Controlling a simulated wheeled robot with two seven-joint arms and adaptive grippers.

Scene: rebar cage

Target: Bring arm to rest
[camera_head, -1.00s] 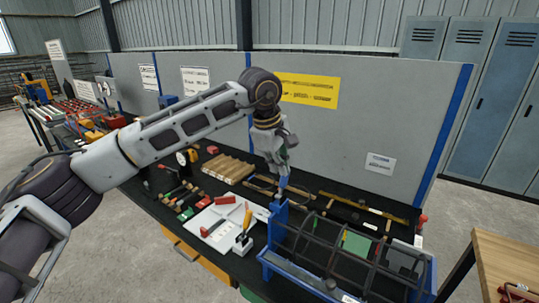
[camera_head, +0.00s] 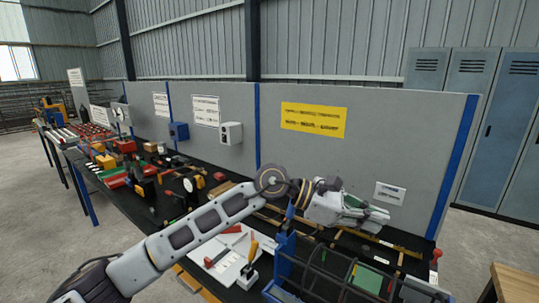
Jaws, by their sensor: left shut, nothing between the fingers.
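My left arm (camera_head: 205,225) reaches in from the lower left across the front of the bench. Its wrist is bent, and the left gripper (camera_head: 378,216) points to the right, above the back of the bench. It is shut and empty, and its fingertips look small. The rebar cage (camera_head: 345,277), dark bars in a blue holder (camera_head: 284,262), sits at the lower right, below the gripper. The gripper appears apart from it. My right gripper does not show.
A white tray (camera_head: 227,264) with red- and yellow-handled tools lies left of the cage. A grey partition (camera_head: 360,160) with a yellow sign (camera_head: 313,119) stands close behind the gripper. Several tools and blocks crowd the bench's left. A wooden table (camera_head: 512,283) stands at the lower right.

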